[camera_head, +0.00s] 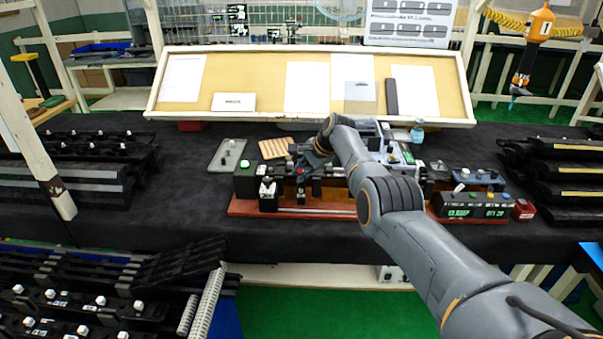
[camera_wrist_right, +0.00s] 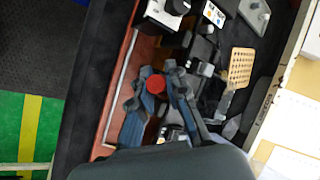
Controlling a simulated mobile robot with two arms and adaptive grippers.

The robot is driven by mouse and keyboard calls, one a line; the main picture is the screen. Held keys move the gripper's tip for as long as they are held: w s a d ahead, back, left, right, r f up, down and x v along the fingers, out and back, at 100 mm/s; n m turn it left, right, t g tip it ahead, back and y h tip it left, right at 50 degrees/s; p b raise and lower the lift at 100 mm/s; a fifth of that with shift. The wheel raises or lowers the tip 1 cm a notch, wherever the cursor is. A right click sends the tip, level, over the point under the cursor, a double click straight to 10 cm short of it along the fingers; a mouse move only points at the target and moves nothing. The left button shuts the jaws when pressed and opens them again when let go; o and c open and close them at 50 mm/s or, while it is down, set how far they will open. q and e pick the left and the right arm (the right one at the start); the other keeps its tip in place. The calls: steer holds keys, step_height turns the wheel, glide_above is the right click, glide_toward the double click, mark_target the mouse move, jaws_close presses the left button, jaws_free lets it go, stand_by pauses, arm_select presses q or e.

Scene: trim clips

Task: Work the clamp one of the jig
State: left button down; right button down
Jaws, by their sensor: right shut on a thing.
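The jig stands on a red-brown base (camera_head: 330,208) in the middle of the dark table, with black blocks and a long metal rod along its front. My right arm reaches over it from the right and hides part of it. My right gripper (camera_head: 302,170) is low over the jig's left half. In the right wrist view, the fingers of my right gripper (camera_wrist_right: 157,92) are closed around a clamp handle with a round red knob (camera_wrist_right: 156,84). The lower part of the handle is hidden between the fingers. I cannot read which clamp number it is. My left gripper is not in view.
A grey plate (camera_head: 228,155) and a perforated tan block (camera_head: 275,148) lie behind the jig. A control box with green lettering (camera_head: 474,206) stands at right. Black trim parts fill racks at both sides (camera_head: 75,165). A tilted notice board (camera_head: 300,85) borders the back.

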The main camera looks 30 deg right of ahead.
steer(key=shift+f, duration=0.1)
steer(key=c, duration=1.3)
jaws_free()
steer(key=shift+s+d+r, duration=0.2)
steer(key=shift+r, duration=0.4)
steer(key=v, duration=1)
steer(key=shift+s+r, duration=0.2)
steer(key=shift+s, duration=0.1)
